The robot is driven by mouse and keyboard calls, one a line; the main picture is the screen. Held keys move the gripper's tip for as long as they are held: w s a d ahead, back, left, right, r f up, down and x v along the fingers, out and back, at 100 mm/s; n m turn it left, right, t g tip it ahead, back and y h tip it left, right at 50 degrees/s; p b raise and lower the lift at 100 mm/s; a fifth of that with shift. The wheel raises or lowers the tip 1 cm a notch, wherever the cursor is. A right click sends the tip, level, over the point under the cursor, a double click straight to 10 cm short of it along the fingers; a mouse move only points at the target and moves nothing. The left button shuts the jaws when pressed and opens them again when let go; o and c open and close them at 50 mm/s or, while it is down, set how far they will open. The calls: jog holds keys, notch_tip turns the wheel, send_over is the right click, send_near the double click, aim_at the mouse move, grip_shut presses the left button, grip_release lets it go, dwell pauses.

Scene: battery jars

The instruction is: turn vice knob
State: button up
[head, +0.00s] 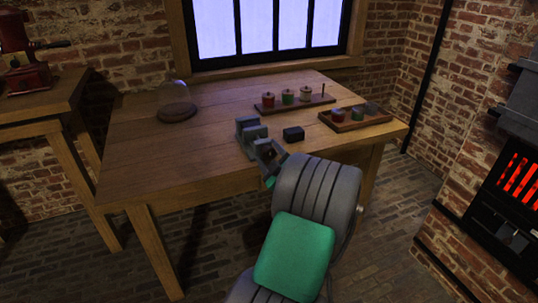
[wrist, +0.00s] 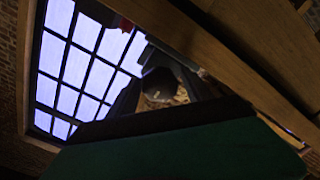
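The grey-blue vice (head: 252,135) stands on the table near its front edge, in the middle of the head view. My gripper (head: 267,151) is right at the front of the vice, with its fingers apart. The knob is hidden or too small to make out in the head view. In the wrist view, a dark round end that looks like the vice knob (wrist: 158,85) sits between the dark fingers of my gripper (wrist: 160,78). I cannot tell whether the fingers touch it.
The wooden table (head: 150,150) holds a dark block (head: 293,134) right of the vice, a rack with several coloured jars (head: 288,97), a tray (head: 350,126) with more jars, and a glass dome (head: 177,112). A lit stove (head: 515,190) is at the right. The table's left is clear.

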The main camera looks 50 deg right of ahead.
jog(key=c, duration=1.2)
jog(key=shift+m, duration=0.3)
